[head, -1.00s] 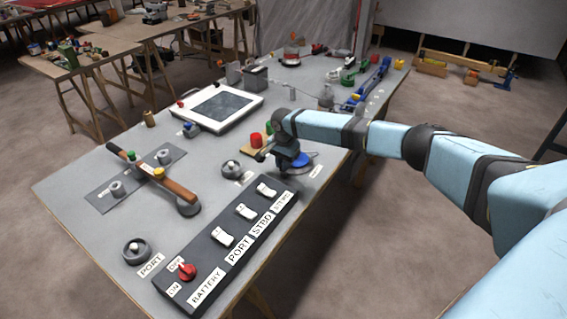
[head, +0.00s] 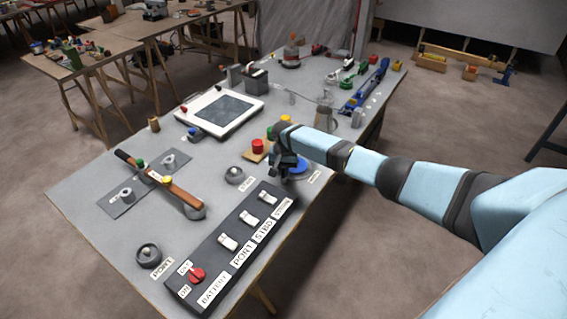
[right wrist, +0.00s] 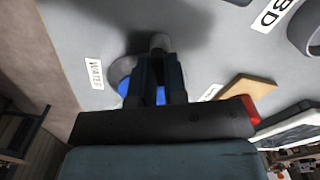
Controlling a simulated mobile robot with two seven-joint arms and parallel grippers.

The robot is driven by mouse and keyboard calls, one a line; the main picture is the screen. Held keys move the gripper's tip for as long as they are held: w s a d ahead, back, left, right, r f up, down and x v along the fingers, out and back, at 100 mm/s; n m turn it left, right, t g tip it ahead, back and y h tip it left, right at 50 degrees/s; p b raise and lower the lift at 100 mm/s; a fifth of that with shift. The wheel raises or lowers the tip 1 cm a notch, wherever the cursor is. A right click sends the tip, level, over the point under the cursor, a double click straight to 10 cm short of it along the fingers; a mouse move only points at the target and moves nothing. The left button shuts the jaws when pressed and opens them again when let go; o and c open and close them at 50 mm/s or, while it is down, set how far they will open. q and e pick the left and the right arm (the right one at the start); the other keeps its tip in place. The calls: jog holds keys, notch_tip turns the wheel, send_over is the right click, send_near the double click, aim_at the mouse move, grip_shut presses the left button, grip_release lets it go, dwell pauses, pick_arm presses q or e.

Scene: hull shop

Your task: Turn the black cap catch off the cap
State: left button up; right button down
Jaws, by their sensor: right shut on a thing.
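My right gripper (head: 284,170) points down at the blue cap (head: 299,165) near the table's right edge. In the right wrist view, its dark fingers (right wrist: 160,70) are close together, with the blue cap (right wrist: 127,88) showing beside and between them on a grey round base. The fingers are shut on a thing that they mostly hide. The black cap catch cannot be made out clearly. A small grey rounded piece (right wrist: 160,42) shows just past the fingertips. My left gripper is not in view.
A black switch panel (head: 213,274) lies along the front edge. A grey round cap (head: 235,175) is left of the gripper. A red button (head: 257,146) on a wooden block stands close behind. A grey jug (head: 325,117) stands further back.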

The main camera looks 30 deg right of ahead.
jog(key=n+p, duration=0.1)
jog(key=n, duration=0.8)
jog(key=shift+n, duration=1.9)
jog(key=c, duration=1.2)
grip_release()
jog(key=shift+o, duration=0.2)
jog(key=shift+r, duration=0.1)
notch_tip(320, 180, up, 14)
